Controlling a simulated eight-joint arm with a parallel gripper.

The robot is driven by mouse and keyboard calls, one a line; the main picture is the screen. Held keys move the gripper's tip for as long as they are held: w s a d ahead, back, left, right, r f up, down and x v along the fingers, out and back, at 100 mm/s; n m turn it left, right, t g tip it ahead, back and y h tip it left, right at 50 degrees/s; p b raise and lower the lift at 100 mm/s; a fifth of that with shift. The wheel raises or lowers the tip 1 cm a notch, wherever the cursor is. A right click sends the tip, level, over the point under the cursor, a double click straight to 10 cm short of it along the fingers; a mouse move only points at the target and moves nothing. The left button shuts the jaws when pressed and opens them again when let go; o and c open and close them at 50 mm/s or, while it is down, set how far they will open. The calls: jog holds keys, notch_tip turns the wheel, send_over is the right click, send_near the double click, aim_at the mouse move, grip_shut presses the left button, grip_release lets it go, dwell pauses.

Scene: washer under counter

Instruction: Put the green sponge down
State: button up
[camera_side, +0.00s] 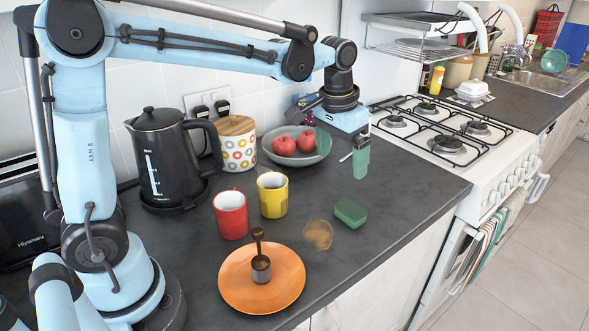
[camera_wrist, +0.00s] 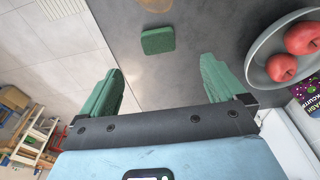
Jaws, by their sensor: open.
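The green sponge (camera_side: 350,212) lies flat on the dark counter (camera_side: 400,205), near its front edge. It also shows in the wrist view (camera_wrist: 157,40), beyond the fingertips and roughly centred between them. My gripper (camera_side: 342,160) is open and empty, with its green fingers spread apart above the counter. In the side view it is above and behind the sponge, near the bowl. In the wrist view my gripper (camera_wrist: 158,78) is clear of the sponge, with a gap between.
A brown round patch (camera_side: 318,234) lies beside the sponge. An orange plate (camera_side: 232,285), red mug (camera_side: 231,215), yellow mug (camera_side: 272,194) and grey bowl (camera_side: 318,153) with apples stand nearby. The gas stove (camera_side: 440,130) is to the right. The counter right of the sponge is clear.

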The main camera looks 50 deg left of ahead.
jog(key=s+a+f+t, duration=0.1)
jog(key=s+t, duration=0.4)
jog(key=s, duration=0.8)
jog(key=shift+s+a+f+t, duration=0.3)
jog(key=shift+s+a+f, duration=0.1)
jog(key=shift+a, duration=0.1)
jog(key=shift+o, duration=0.3)
jog(key=w+r+g, duration=0.3)
jog(key=w+r, duration=0.1)
jog(key=w, duration=0.4)
jog(key=g, duration=0.4)
send_over(351, 208)
notch_tip(351, 208, down, 5)
notch_tip(351, 208, down, 12)
jog(key=shift+r, duration=0.15)
